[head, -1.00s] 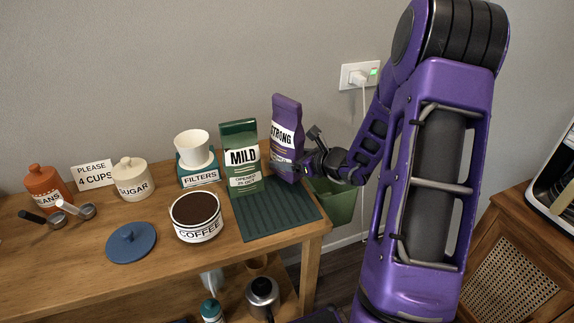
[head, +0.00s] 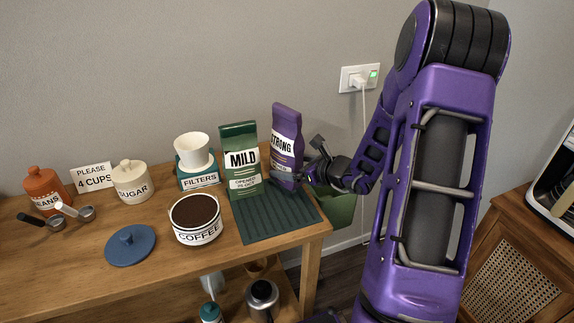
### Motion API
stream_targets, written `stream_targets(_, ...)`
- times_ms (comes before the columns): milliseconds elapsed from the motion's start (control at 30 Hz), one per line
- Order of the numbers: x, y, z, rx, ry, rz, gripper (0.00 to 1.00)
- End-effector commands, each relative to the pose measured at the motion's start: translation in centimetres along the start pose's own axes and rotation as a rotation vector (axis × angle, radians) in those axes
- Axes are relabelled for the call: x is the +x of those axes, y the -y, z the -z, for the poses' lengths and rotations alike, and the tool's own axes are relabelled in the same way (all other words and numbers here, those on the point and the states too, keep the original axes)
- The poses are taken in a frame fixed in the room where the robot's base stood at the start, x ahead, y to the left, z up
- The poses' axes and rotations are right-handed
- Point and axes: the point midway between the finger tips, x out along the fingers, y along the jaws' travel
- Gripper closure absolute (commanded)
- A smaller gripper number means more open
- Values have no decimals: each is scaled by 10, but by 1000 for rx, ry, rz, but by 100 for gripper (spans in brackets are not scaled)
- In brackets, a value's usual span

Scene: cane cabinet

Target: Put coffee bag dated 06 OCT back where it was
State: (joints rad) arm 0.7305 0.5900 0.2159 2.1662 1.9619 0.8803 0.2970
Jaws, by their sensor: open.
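A purple coffee bag marked STRONG (head: 286,140) stands upright at the right back of the wooden table. Its date line is too small to read. A green coffee bag marked MILD (head: 241,158) stands just left of it, with an "OPENED" date label that I cannot read surely. My gripper (head: 310,165) is open at the right side of the purple bag, level with its lower half. A finger slightly overlaps the bag's right edge in the picture; I cannot tell whether they touch. A dark green ribbed mat (head: 275,217) lies in front of the bags.
An open COFFEE canister (head: 198,236) stands left of the mat, with its blue lid (head: 130,246) beside it. A FILTERS holder with a white cup (head: 194,150), a sugar jar (head: 131,183) and a beans jar (head: 45,187) stand farther left. A green bin (head: 338,209) hangs near the table's right end.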

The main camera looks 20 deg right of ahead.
Motion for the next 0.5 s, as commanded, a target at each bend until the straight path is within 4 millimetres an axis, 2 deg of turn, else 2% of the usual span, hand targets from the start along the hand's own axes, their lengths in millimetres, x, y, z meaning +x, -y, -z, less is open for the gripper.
stream_targets(300,-70,1,-2,-1,0,4,0)
stream_targets(500,-99,1,-1,0,1,3,0)
